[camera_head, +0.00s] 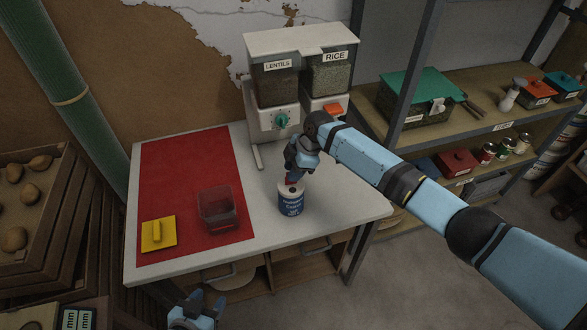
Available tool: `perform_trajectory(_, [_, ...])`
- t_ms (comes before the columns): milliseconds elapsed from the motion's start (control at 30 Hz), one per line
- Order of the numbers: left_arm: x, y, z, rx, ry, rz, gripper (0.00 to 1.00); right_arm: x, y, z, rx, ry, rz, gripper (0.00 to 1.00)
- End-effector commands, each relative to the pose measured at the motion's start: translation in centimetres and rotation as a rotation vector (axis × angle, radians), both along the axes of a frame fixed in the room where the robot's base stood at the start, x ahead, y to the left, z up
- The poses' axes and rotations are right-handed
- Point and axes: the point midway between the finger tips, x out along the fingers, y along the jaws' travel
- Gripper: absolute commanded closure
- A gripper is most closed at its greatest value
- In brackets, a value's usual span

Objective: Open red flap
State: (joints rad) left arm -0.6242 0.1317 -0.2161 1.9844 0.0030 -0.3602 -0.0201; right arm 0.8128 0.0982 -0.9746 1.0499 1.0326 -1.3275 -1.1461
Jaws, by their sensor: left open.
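A white dispenser with bins labelled LENTILS and RICE stands at the back of the table. An orange-red flap (334,109) is on its front under the RICE bin, partly hidden by my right arm's wrist. A green knob (281,121) is under the LENTILS bin. My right gripper (293,178) points down at the top of a blue and white can (291,201), in front of the dispenser and below the flap. My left gripper (195,308) is open, low in front of the table's front edge.
A red mat (190,165) covers the table's left part. On it are a clear reddish container (218,209) and a yellow block with a handle (158,234). Shelves (475,130) with boxes and cans stand at right, potato crates (30,195) at left.

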Motion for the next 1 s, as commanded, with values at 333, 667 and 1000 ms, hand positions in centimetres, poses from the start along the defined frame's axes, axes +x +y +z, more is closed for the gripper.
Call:
perform_trajectory(333, [-0.2, -0.1, -0.3, -0.001, 0.003, 0.000, 0.48, 0.1, -0.3, 0.7, 0.002, -0.003, 0.000, 0.70])
perform_trajectory(667, [0.0, -0.2, -1.5, -0.004, 0.002, -0.002, 0.48, 0.6, -2.9, 6.8, 0.002, -0.005, 0.001, 0.70])
perform_trajectory(1000, [0.3, -0.5, -2.1, -0.007, -0.001, -0.006, 0.48, 0.8, -5.0, 12.0, -0.001, -0.001, 0.000, 0.70])
